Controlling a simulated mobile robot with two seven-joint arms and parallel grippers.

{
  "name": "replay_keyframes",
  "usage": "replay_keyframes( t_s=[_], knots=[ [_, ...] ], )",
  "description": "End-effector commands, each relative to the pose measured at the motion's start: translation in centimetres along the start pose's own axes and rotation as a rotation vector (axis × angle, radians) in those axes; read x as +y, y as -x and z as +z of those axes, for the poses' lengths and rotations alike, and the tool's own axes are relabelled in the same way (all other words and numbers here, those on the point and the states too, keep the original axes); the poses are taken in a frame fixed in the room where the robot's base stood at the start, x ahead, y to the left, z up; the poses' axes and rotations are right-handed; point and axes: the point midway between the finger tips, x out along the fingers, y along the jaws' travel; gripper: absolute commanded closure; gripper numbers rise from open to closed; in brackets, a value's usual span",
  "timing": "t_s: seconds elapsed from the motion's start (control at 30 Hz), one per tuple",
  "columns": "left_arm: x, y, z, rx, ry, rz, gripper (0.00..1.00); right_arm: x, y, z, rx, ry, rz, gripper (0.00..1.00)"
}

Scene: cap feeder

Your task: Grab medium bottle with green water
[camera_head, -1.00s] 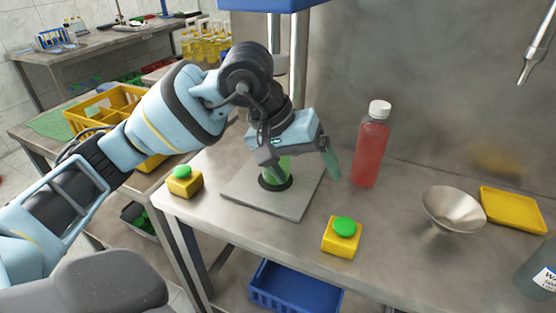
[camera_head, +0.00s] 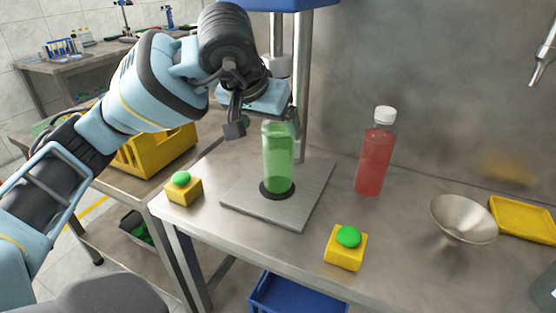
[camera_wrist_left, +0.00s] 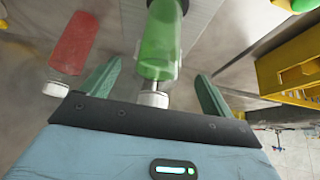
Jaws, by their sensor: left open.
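The bottle with green water (camera_head: 278,160) stands upright on a dark round seat on the metal plate (camera_head: 252,209) under the press. My left gripper (camera_head: 264,124) is open at the bottle's upper part, and its body hides the bottle's top in the head view. In the left wrist view, the green bottle (camera_wrist_left: 160,42) lies between the two spread green fingers of the left gripper (camera_wrist_left: 158,82), with a gap on each side. A pale end piece shows near the palm. My right gripper is in neither view.
A red bottle with white cap (camera_head: 375,152) stands right of the plate. Yellow boxes with green buttons (camera_head: 346,248) (camera_head: 184,189) flank the plate's front. A metal funnel bowl (camera_head: 464,219) and yellow tray (camera_head: 523,217) are farther right. The press column (camera_head: 302,85) rises behind.

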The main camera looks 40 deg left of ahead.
Motion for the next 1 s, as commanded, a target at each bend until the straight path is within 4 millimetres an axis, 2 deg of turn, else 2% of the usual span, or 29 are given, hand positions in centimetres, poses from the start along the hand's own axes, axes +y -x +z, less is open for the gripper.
replay_keyframes(
  t_s=[0.13,0.43,0.73,0.77,1.0],
  knots=[
    [0.0,-0.8,-0.1,-0.001,0.001,-0.001,0.13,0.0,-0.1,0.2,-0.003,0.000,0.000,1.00],
    [0.1,-4.7,-0.4,-0.001,0.001,0.001,0.13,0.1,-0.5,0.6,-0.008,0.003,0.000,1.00],
    [0.1,-5.1,-0.4,0.001,0.001,0.001,0.13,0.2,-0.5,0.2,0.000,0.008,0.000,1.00],
    [0.1,-5.1,-0.4,0.001,0.001,0.001,0.14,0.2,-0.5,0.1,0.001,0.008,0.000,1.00],
    [0.1,-5.1,-0.4,0.001,0.001,0.001,0.46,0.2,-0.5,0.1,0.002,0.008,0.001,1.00]
  ],
)
